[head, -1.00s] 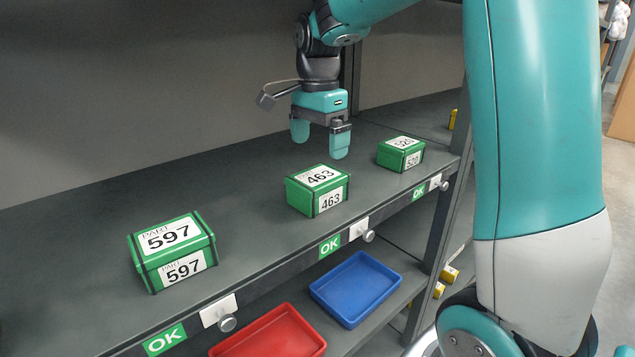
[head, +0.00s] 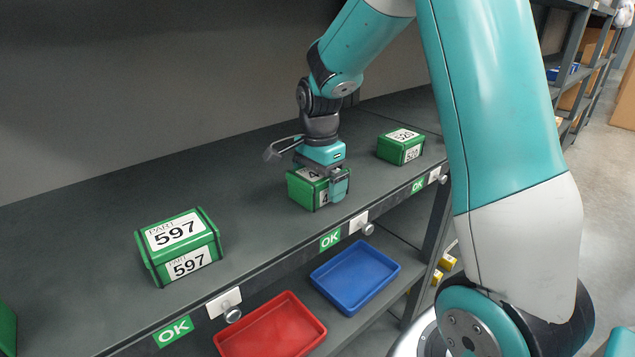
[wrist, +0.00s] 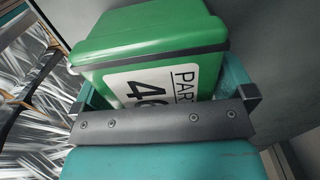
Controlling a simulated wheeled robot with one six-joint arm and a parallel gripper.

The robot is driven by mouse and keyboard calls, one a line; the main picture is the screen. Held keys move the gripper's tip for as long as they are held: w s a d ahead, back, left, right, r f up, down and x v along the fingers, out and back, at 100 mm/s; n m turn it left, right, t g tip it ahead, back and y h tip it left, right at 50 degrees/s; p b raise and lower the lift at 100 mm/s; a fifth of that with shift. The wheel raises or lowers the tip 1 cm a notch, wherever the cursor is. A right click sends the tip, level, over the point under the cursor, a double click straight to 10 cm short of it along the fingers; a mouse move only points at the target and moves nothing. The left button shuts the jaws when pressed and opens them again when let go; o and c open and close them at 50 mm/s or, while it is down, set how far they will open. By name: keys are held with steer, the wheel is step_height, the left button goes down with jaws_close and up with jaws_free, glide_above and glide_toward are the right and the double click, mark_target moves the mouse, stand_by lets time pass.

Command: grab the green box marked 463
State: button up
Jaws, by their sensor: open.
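The green box marked 463 (head: 299,191) stands on the upper shelf between two other green boxes. Its label is mostly covered by my gripper in the head view. My gripper (head: 325,185) is low over this box, pointing down, with one finger in front of its labelled face. In the wrist view the green box (wrist: 150,40) lies between my two open fingers, and part of its label, "PART" and a "4", shows. I cannot tell whether the fingers touch its sides.
A green box marked 597 (head: 180,247) stands to the left, and one marked 520 (head: 401,147) to the right. Another green edge (head: 6,328) shows at the far left. A red tray (head: 270,328) and a blue tray (head: 355,275) sit on the lower shelf. Shelf space between the boxes is clear.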

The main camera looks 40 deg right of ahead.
steer(key=c, duration=1)
steer(key=shift+c, duration=0.2)
steer(key=shift+r, duration=0.2)
